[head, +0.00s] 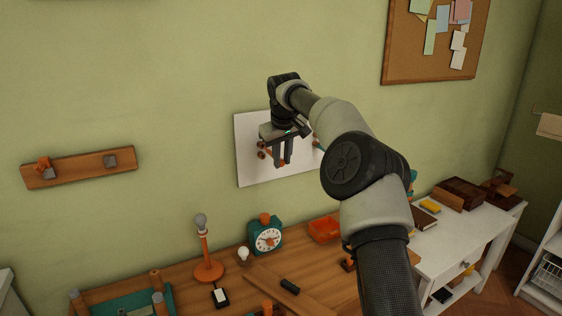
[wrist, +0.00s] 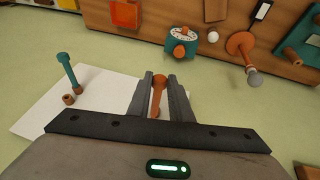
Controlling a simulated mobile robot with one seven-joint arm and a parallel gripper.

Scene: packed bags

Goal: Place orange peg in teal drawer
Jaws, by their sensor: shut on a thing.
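My gripper (head: 282,164) is raised in front of a white wall panel (head: 246,172). In the wrist view its two fingers are shut on an orange peg (wrist: 158,88), which lies lengthwise between them with its round head near the fingertips. I cannot tell whether the peg still touches the panel. A teal piece with wooden posts (head: 128,303) stands at the lower left of the wooden table; it also shows at the right of the wrist view (wrist: 296,58). It is cut off by the frame, and I cannot tell whether it is the teal drawer.
A teal peg (wrist: 67,70) and brown knobs (wrist: 68,99) are on the panel. The wooden table holds an orange lamp (head: 207,268), a teal clock (head: 266,238), a bulb (head: 243,254) and an orange tray (head: 325,230). A white side table (head: 455,250) stands right.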

